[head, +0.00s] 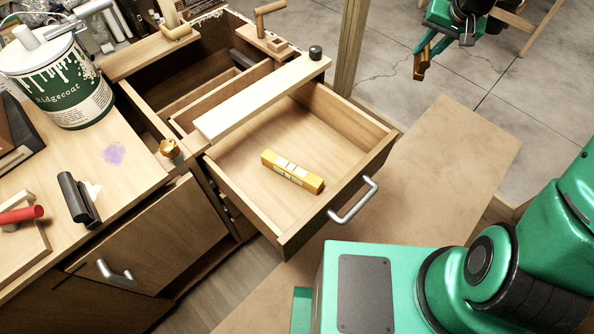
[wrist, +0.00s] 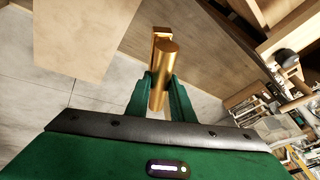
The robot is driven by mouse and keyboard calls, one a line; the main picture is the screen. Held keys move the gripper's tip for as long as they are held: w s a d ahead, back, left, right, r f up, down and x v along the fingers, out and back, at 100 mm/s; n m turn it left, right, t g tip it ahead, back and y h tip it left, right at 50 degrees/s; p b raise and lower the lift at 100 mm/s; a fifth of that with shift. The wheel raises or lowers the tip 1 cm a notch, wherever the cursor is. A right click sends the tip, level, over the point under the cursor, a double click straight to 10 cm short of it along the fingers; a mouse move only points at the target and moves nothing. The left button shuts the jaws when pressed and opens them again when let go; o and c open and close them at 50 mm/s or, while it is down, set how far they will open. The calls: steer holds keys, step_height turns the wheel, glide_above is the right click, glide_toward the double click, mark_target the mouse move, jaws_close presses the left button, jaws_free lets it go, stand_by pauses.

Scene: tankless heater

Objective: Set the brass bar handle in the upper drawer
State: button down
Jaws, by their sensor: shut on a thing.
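The brass bar handle (head: 421,64) is in my gripper (head: 434,47) at the top right of the head view, above the grey floor and well apart from the drawer. In the wrist view the brass bar (wrist: 163,75) sits between my two green fingers (wrist: 158,95), which are shut on it; part of its end block shows beyond the bar. The upper drawer (head: 335,125) is pulled out in the middle of the head view, with a silver pull on its front. A yellow box with pale labels (head: 292,171) lies inside it; much of the drawer floor is bare.
A pale wooden board (head: 255,103) lies along the drawer's back-left side, with a black knob (head: 316,52) at its far end. A wooden post (head: 350,45) stands behind the drawer. A paint can (head: 62,84) stands on the bench. A brown panel (head: 450,170) lies right of the drawer.

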steer(key=shift+d, duration=0.4)
steer(key=s+a+f+n+g+y, duration=0.1)
steer(key=s+a+f+n, duration=0.25)
steer(key=a, duration=0.35)
steer(key=s+a+f+n+g+y, duration=0.2)
steer(key=s+a+n, duration=0.3)
steer(key=a, duration=0.2)
steer(key=s+a+f+n+g+y, duration=0.1)
steer(key=s+a+f+n, duration=0.2)
steer(key=s+a+n, duration=0.3)
steer(key=s+a+f+n+g+h, duration=0.1)
steer(key=s+a+f+n+g, duration=0.1)
steer(key=s+a+n, duration=0.4)
steer(key=s+a+f+n+g+h, duration=0.1)
steer(key=s+a+f+n+g, duration=0.2)
steer(key=s, duration=1.2)
steer(key=a+f+n, duration=0.2)
steer(key=a+n, duration=0.1)
steer(key=n, duration=0.1)
steer(key=shift+a+h, duration=0.35)
steer(key=shift+h, duration=0.05)
glide_above(296, 208)
steer(key=shift+f, duration=3.05)
steer(key=shift+f, duration=0.4)
